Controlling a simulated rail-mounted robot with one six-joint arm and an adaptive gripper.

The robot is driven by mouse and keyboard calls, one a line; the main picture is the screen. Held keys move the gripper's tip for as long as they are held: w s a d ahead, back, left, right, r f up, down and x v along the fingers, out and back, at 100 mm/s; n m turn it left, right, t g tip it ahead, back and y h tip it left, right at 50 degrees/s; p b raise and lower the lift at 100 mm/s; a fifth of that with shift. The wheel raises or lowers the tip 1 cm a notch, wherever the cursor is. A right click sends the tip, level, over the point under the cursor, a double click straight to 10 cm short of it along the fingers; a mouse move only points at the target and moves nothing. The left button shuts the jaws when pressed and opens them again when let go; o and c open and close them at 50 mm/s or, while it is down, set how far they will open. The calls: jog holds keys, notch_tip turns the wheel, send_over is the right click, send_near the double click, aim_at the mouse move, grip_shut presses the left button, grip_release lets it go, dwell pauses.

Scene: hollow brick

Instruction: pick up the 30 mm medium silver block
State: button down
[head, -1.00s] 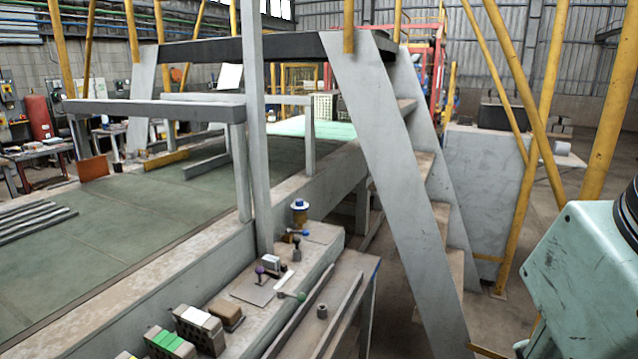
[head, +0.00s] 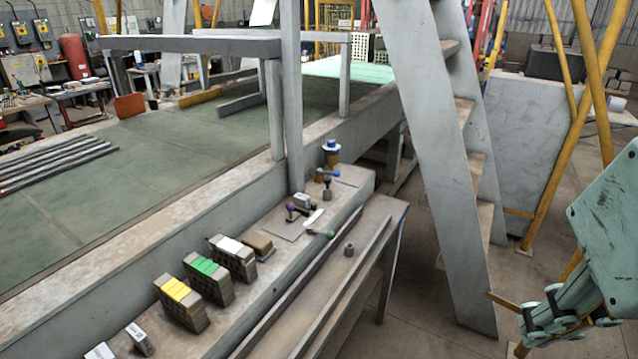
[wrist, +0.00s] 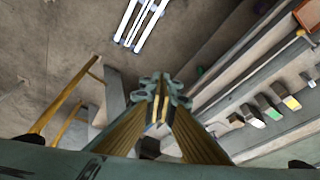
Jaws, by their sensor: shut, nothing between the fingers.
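Small silver-grey pieces lie on the long ledge in the head view: an upright block (head: 140,339) and a pale one (head: 100,351) at the lower left, and a pale silver block (head: 302,200) farther back. I cannot tell from size which is the 30 mm medium one. My gripper (wrist: 158,112) is shut and empty in the wrist view, its brown fingers meeting at the tips. In the head view its linkage (head: 552,318) shows at the lower right, over the floor, well apart from the ledge.
Hollow bricks with yellow (head: 180,303), green (head: 209,277) and white (head: 233,258) tops stand in a row on the ledge, beside a brown block (head: 258,246). A grey nut-like piece (head: 349,249) sits on the lower bench. Steep grey steps (head: 440,150) stand between bench and gripper.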

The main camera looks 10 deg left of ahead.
jog(key=c, duration=2.7)
grip_release()
jog(key=shift+w+r, duration=0.1)
